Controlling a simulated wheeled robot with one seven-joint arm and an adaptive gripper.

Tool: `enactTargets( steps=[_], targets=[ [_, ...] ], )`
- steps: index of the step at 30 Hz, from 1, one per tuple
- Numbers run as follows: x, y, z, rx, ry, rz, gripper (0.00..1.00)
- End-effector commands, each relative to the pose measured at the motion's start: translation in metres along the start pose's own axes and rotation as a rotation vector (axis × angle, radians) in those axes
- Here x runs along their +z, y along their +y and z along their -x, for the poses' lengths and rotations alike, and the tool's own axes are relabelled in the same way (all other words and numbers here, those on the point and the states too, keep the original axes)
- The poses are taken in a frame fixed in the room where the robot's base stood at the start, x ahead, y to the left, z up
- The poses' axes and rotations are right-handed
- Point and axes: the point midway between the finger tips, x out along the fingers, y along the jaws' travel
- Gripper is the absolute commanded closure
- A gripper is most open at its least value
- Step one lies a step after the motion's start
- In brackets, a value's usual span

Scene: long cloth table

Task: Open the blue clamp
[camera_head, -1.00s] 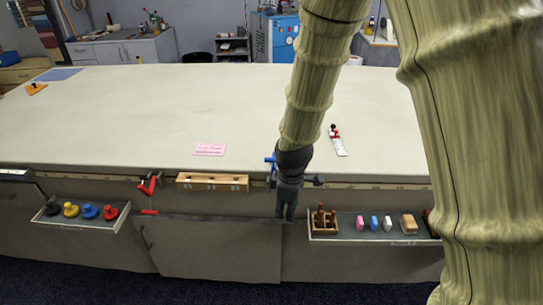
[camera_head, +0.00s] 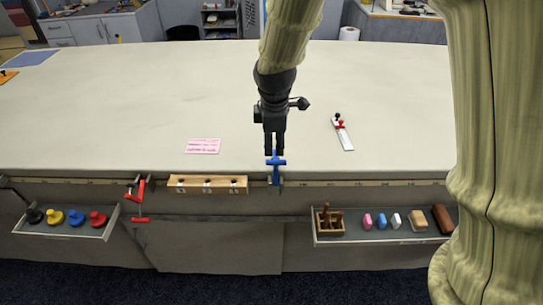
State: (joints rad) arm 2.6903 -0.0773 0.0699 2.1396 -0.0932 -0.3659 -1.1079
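The blue clamp (camera_head: 275,163) sits at the front edge of the cloth table, just right of the wooden block. Its blue bar lies across the top and its stem runs down over the edge. My gripper (camera_head: 274,152) points down directly above or behind the clamp, with its fingertips close to the blue bar. A narrow gap shows between the two fingers. I cannot tell whether they touch the clamp.
A red clamp (camera_head: 138,198) hangs on the edge left of the wooden block (camera_head: 207,184). A pink note (camera_head: 203,146) and a red-and-white tool (camera_head: 342,134) lie on the table (camera_head: 130,100). Trays with colored weights (camera_head: 77,218) and small blocks (camera_head: 381,220) hang in front.

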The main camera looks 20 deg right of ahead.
Motion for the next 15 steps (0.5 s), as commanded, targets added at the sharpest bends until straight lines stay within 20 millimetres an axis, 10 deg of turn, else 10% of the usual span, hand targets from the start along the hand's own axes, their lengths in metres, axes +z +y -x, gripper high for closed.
enactTargets(
  steps=[15],
  targets=[
    [0.001, -0.001, -0.056, -0.004, -0.001, -0.001, 0.63]
  ],
)
